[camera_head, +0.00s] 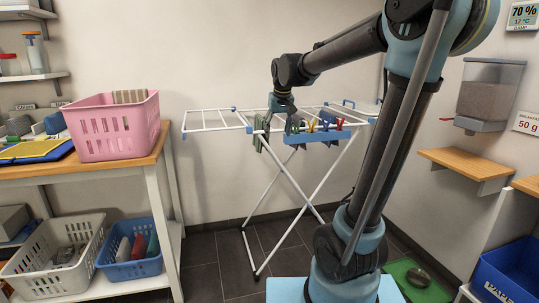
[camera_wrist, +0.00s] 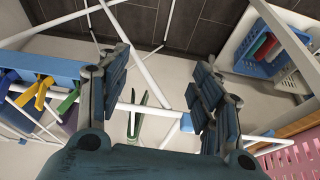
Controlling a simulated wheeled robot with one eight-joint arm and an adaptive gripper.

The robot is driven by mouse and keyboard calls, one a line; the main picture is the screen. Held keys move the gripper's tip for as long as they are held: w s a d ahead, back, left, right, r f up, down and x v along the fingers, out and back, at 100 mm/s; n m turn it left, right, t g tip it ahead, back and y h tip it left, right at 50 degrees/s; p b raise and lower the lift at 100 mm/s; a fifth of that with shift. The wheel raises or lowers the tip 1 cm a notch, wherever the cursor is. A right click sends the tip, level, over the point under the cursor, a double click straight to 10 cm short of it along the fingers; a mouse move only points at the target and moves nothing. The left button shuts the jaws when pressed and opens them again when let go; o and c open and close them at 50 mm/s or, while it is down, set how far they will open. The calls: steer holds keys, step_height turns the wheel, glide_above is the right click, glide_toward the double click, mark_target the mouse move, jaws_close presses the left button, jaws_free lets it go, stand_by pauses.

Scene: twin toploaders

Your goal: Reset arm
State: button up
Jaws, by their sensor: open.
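My gripper (camera_head: 277,140) hangs from my bent arm over the white drying rack (camera_head: 222,128), near the rack's middle. In the wrist view my gripper (camera_wrist: 161,75) has its two dark fingers wide apart, with nothing held between them. A blue holder (camera_head: 336,138) with coloured pegs sits on the rack, just right of my gripper.
A pink basket (camera_head: 112,126) stands on the wooden-topped bench at left. A grey basket (camera_head: 28,270) and a blue basket (camera_head: 132,268) stand on its lower shelf. A wall shelf (camera_head: 466,162) and a dispenser (camera_head: 487,95) are at right. Dark floor tiles are clear under the rack.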

steer(key=s+d+f, duration=0.5)
steer(key=s+f, duration=0.2)
steer(key=s, duration=0.3)
steer(key=s+d+f+m+g, duration=0.1)
steer(key=s+d+f, duration=0.4)
steer(key=s, duration=0.5)
steer(key=s+d+f+m, duration=0.1)
steer(key=s+d+f, duration=0.5)
steer(key=s+f, duration=0.3)
steer(key=shift+s+g+h, duration=0.3)
steer(key=shift+s+h, duration=0.1)
steer(key=shift+s, duration=0.4)
steer(key=shift+w+f, duration=0.25)
steer(key=shift+w, duration=0.2)
